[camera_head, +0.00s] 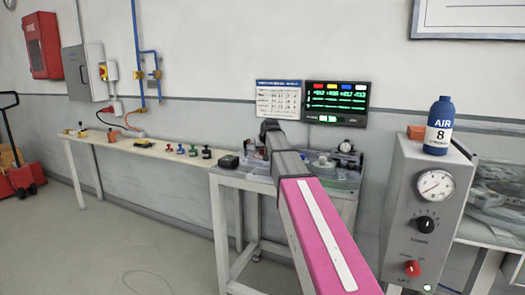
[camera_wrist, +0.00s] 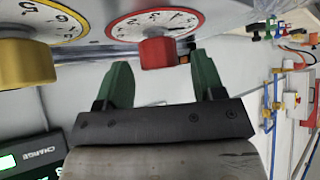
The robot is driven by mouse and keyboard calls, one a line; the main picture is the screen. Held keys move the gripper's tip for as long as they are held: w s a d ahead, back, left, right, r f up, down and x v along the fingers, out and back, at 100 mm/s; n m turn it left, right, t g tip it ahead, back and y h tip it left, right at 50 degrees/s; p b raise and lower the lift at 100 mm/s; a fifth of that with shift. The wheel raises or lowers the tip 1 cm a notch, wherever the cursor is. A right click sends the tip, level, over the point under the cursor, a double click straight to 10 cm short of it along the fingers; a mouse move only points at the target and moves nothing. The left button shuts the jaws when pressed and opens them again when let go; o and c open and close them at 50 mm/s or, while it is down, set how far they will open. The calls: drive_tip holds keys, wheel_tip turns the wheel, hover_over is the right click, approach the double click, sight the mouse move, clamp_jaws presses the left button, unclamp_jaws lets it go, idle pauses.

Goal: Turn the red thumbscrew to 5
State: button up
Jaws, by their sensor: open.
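The red thumbscrew (camera_wrist: 158,53) shows at the top middle of the wrist view, standing out from a white dial with a red rim (camera_wrist: 125,28). The dial's marks are partly hidden by the thumbscrew and too small to read surely, so I cannot tell its setting. My gripper (camera_wrist: 163,66) is open, with one green finger to each side of the thumbscrew. The fingertips are about level with its near end, with a gap on both sides; nothing is held. In the head view my arm hides the gripper and the red thumbscrew.
A yellow thumbscrew (camera_wrist: 25,64) on a yellow-rimmed dial stands left of the red one in the wrist view. In the head view, a grey gauge box (camera_head: 425,215) carries a blue AIR bottle (camera_head: 438,125). A display (camera_head: 337,103) hangs behind the bench.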

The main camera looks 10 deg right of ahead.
drive_tip(key=shift+x, duration=0.8)
drive_tip(key=shift+c, duration=0.4)
drive_tip(key=c, duration=0.9)
drive_tip(key=shift+o, duration=0.2)
drive_tip(key=shift+d+n+y, duration=0.1)
drive_tip(key=shift+n+y, duration=0.7)
drive_tip(key=shift+n, duration=0.2)
drive_tip(key=shift+n+g+y, duration=0.8)
drive_tip(key=shift+n+y, duration=0.5)
drive_tip(key=shift+n, duration=0.6)
